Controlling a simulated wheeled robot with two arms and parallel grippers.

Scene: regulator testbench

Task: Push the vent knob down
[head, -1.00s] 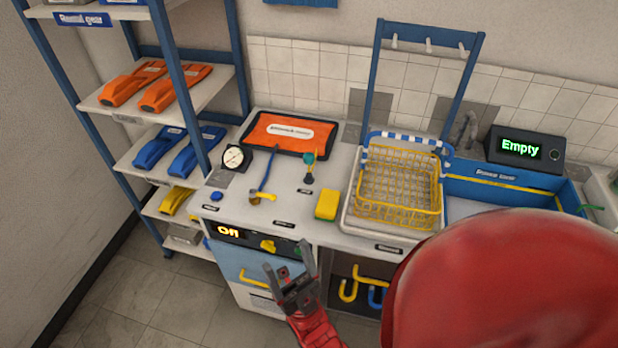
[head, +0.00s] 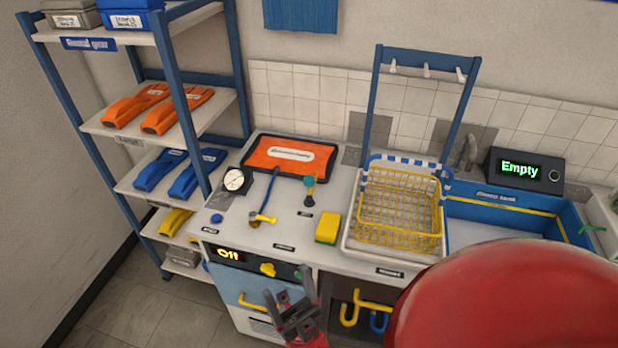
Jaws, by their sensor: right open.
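A small round blue knob (head: 216,218) stands on the left front of the bench top, beside the gauge, with a small label in front of it that I cannot read clearly. It is likely the vent knob. A yellow knob (head: 267,269) is on the front panel below the bench edge. My right gripper (head: 288,282) is open and empty in front of the bench, low and to the right of the blue knob, touching neither knob as far as I can see. My left gripper is not in view.
A round gauge (head: 235,181), a blue hose with a brass fitting (head: 262,218), a teal-topped part (head: 309,191) and a yellow sponge (head: 327,228) stand on the bench. A yellow wire basket (head: 398,215) is right of them. A shelf rack (head: 171,85) borders the left.

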